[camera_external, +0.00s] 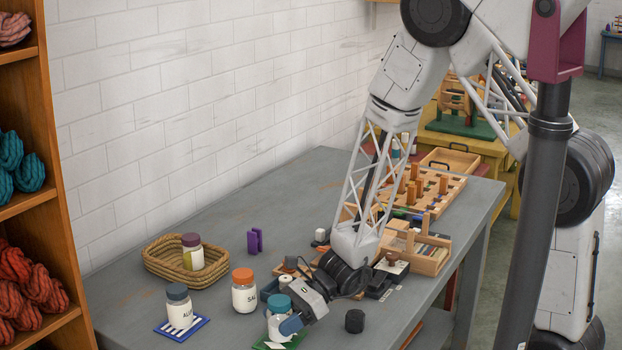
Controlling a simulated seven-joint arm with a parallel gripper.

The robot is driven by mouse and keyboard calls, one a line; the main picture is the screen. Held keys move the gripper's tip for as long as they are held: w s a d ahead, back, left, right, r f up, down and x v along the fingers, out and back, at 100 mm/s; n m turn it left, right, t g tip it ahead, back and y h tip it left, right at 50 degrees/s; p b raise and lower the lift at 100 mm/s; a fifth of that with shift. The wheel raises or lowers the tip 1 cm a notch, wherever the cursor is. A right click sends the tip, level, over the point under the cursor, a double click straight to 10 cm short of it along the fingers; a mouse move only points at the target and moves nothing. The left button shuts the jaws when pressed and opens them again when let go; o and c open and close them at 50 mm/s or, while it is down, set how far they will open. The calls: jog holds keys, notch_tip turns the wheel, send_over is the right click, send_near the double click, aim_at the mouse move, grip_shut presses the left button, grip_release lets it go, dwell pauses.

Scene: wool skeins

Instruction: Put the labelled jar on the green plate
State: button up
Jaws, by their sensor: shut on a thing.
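My gripper (287,325) is at the front edge of the picture, shut on a white jar with a teal lid (279,302). The jar looks upright; my fingers cover part of its body, and its label cannot be read. The green plate (261,345) shows just under this jar, partly hidden and cut by the picture's lower edge. I cannot tell whether the jar touches the plate. Another labelled jar with an orange lid (244,293) stands left of my gripper. A jar with a grey-blue lid (179,309), lettered "ALU…", stands on a blue-and-white striped plate (204,322).
A wicker basket (158,269) at the left holds a purple-lidded jar (192,254). A purple piece (255,241) stands behind the orange-lidded jar. A black cylinder (354,321) is right of my gripper. Wooden trays (432,259) crowd the right side. The table's back left is clear.

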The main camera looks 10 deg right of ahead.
jog(key=shift+f, duration=0.25)
jog(key=o, duration=1)
jog(key=shift+o, duration=0.2)
jog(key=shift+d+r, duration=0.1)
jog(key=shift+r, duration=0.1)
jog(key=v, duration=1.2)
dwell(0.6)
